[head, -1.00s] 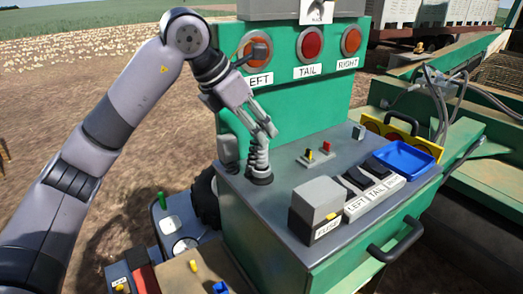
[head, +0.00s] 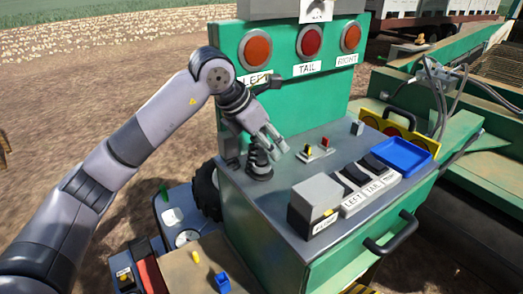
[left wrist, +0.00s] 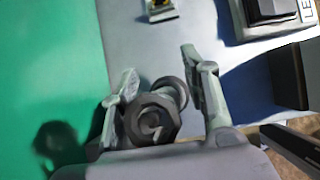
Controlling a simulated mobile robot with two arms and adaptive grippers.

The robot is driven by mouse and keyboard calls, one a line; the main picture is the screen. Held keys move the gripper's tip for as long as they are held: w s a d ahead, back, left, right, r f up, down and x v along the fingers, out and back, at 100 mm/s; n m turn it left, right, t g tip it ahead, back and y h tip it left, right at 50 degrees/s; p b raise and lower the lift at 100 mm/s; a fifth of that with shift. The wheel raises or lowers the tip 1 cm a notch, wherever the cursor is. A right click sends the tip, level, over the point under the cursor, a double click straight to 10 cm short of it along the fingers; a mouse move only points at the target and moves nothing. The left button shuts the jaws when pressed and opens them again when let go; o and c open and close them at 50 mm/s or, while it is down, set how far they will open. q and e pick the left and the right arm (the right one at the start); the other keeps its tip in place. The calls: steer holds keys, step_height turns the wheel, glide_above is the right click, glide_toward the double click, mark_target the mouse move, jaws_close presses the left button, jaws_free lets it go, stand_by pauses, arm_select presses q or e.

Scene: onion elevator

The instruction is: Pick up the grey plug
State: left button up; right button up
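My left gripper (head: 270,140) is above the left side of the grey console top, its fingers apart. Directly below it stands a dark grey knobbed piece (head: 260,165) with a ribbed base, which may be the grey plug. In the left wrist view, this dark knob (left wrist: 155,117) lies between the two open fingers of the gripper (left wrist: 166,92), with a gap at the right finger. I cannot tell whether the left finger touches it. My right gripper is not in view.
The console top (head: 283,188) also carries small yellow and red levers (head: 317,149), a grey box (head: 317,203), black switches (head: 366,172) and a blue tray (head: 402,155). A green panel (head: 300,105) with several orange-red lamps rises behind. A black handle (head: 392,237) juts out in front.

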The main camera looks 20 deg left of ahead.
arm_select(q)
jaws_close()
stand_by(0.3)
steer(key=shift+r, duration=0.15)
steer(key=shift+r, duration=0.2)
step_height(320, 180, up, 3)
steer(key=shift+f+b, duration=0.1)
steer(key=shift+b, duration=0.7)
steer(key=s+a+b, duration=0.5)
steer(key=s+a, duration=0.6)
steer(key=s, duration=0.3)
